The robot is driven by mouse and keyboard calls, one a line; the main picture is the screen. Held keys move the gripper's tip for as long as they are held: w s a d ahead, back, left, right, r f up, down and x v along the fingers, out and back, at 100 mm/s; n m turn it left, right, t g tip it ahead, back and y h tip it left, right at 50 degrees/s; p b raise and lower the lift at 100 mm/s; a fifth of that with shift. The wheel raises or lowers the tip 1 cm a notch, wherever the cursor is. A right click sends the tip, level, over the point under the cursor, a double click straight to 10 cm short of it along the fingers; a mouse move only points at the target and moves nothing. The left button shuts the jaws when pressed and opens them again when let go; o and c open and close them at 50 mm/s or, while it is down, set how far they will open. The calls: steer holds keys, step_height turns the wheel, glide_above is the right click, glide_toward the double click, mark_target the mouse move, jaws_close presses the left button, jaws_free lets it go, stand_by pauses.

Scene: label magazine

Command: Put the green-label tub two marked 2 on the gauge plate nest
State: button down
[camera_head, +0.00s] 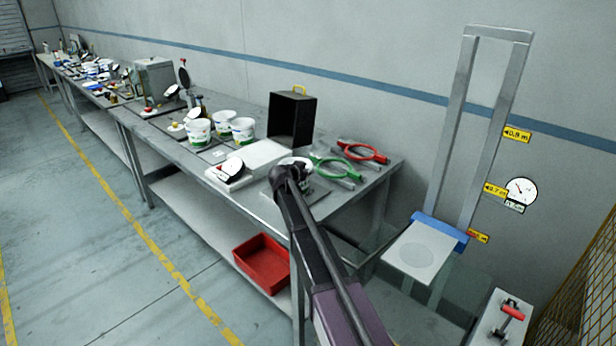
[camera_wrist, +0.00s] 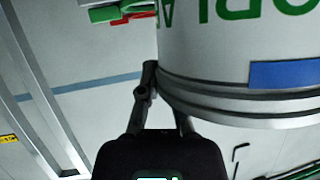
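A white tub (camera_head: 297,161) is at my gripper (camera_head: 289,172) by the near end of the bench. In the wrist view the tub (camera_wrist: 225,50) fills the upper right, with green lettering and a blue patch, upside down in the picture. My gripper (camera_wrist: 165,95) has its fingers close together at the tub's ridged rim and seems shut on it; one finger is partly hidden behind the rim. No number 2 is readable. A white plate (camera_head: 424,252) with a faint circle and a blue back edge stands at the right, below a dial (camera_head: 521,190); I cannot tell whether it is the nest.
Several white tubs (camera_head: 198,132) stand farther along the bench. A white block with a dial (camera_head: 231,168), an open black box (camera_head: 292,118), and green (camera_head: 335,170) and red (camera_head: 362,151) ring tools are nearby. A metal post frame (camera_head: 458,110) rises behind the plate. A red bin (camera_head: 262,263) is below.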

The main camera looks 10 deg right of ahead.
steer(key=shift+f, duration=0.15)
steer(key=c, duration=0.8)
jaws_free()
steer(key=shift+r, duration=0.25)
steer(key=p+v, duration=0.4)
steer(key=v, duration=0.8)
steer(key=shift+p, duration=0.35)
steer(key=shift+s+f, duration=0.1)
